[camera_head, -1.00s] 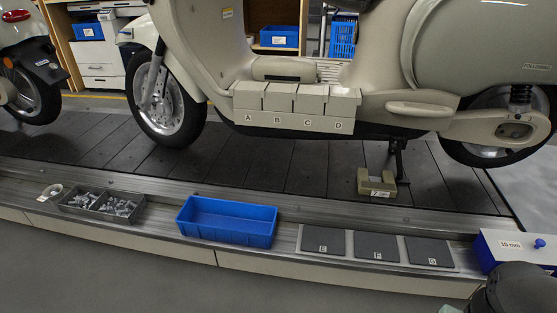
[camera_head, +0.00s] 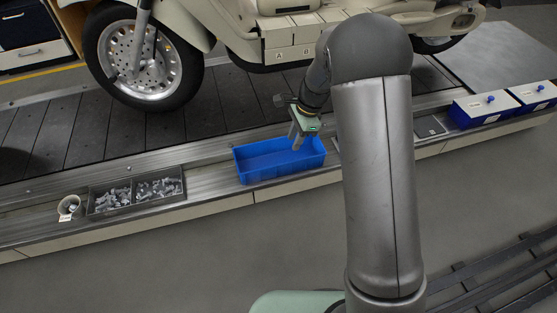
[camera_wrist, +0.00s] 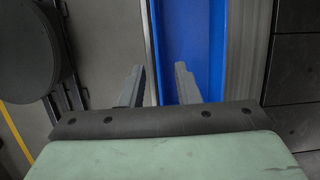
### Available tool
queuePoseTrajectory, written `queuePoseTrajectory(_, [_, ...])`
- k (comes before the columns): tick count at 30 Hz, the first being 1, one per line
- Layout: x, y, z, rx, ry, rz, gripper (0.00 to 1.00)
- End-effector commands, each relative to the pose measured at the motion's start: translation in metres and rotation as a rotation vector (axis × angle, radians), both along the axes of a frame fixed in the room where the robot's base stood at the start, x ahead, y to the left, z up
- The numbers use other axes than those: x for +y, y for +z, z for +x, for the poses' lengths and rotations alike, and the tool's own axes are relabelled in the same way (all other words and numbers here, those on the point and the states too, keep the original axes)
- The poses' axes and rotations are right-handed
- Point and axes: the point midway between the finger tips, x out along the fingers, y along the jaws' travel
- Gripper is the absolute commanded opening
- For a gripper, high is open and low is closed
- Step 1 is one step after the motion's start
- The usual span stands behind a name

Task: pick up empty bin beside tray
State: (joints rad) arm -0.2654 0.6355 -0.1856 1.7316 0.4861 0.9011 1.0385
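The empty blue bin (camera_head: 285,171) sits on the metal ledge along the conveyor, to the right of the grey tray (camera_head: 112,212), which holds metal parts in two compartments. My gripper (camera_head: 297,142) is at the right part of the bin, pointing down. In the wrist view my gripper (camera_wrist: 158,86) is open, with one finger outside the bin and one over its inside. The near long wall of the bin (camera_wrist: 190,40) runs between the fingers. I cannot tell whether the fingertips reach below the rim or touch it.
A small cup (camera_head: 69,207) stands left of the tray. White-lidded blue boxes (camera_head: 483,108) stand on the ledge at the right. A scooter (camera_head: 145,62) stands on the slats (camera_head: 60,132) behind. The floor in front of the ledge is clear on the left.

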Motion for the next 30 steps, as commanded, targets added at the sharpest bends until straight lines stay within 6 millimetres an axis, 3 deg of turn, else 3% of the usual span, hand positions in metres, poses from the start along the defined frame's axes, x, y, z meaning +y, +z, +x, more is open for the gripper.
queuePoseTrajectory(3, [0.007,-0.032,-0.003,0.003,0.003,-0.001,0.29])
queuePoseTrajectory(9, [0.017,-0.067,-0.007,0.002,0.004,-0.001,0.29])
queuePoseTrajectory(19, [0.024,-0.087,-0.01,0.001,0.004,0.0,0.29])
queuePoseTrajectory(27, [0.036,-0.124,-0.016,0.002,0.005,-0.001,0.29])
queuePoseTrajectory(30, [0.038,-0.129,-0.017,0.0,0.004,-0.001,0.29])
